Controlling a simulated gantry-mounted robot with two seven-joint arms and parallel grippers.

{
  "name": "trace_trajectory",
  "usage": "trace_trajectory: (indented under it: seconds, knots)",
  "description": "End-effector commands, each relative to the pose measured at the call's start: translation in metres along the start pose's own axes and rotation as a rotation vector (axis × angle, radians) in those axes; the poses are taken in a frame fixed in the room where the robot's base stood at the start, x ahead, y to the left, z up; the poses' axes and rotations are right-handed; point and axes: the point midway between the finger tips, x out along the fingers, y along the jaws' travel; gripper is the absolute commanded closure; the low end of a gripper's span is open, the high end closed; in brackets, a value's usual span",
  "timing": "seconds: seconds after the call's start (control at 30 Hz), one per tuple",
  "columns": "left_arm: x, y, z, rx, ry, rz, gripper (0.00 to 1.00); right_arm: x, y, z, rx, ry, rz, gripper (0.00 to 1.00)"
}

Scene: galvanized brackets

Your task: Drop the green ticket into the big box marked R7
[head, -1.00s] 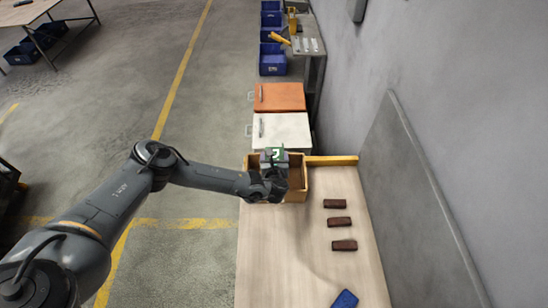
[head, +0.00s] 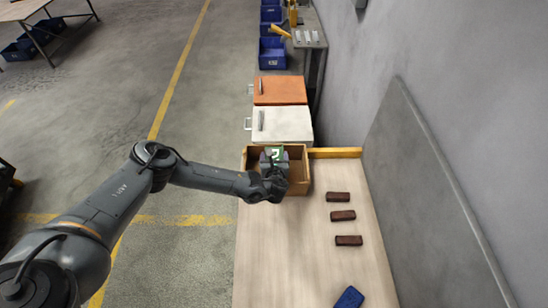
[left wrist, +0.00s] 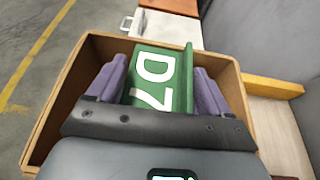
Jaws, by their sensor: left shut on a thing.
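The green ticket (left wrist: 162,78) with white characters that look like D7 is pinched between the purple-grey fingers of my left gripper (left wrist: 160,88). In the head view the ticket (head: 276,154) shows as a small green patch at the gripper (head: 275,162). It is over the opening of an open brown box (head: 304,172), which surrounds it in the left wrist view (left wrist: 57,110). I cannot tell how far the ticket is below the rim. No R7 marking shows on the box; its near side is partly hidden by my gripper. My right gripper is out of view.
The box stands at the far end of a pale wooden table (head: 290,245). Several dark red-brown blocks (head: 342,215) and a blue item (head: 349,299) lie on it. White (head: 285,125) and orange (head: 281,92) handled containers stand beyond. A grey panel (head: 420,180) borders the right.

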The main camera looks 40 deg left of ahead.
Motion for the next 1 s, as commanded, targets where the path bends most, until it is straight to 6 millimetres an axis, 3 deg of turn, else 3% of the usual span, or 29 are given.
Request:
trace_trajectory:
  seconds: [0.03,0.13,0.53,1.0]
  knots:
    - [0.000,0.000,0.000,0.000,0.000,0.000,0.16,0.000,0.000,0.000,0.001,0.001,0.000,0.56]
    - [0.000,0.000,0.000,0.000,0.000,0.000,0.01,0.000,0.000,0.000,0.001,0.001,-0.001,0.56]
    - [-0.009,-0.001,0.001,0.000,0.000,-0.003,0.00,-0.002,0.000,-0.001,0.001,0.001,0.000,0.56]
    - [-0.083,0.000,0.001,0.001,0.001,-0.002,0.00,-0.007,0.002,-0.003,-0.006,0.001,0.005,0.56]
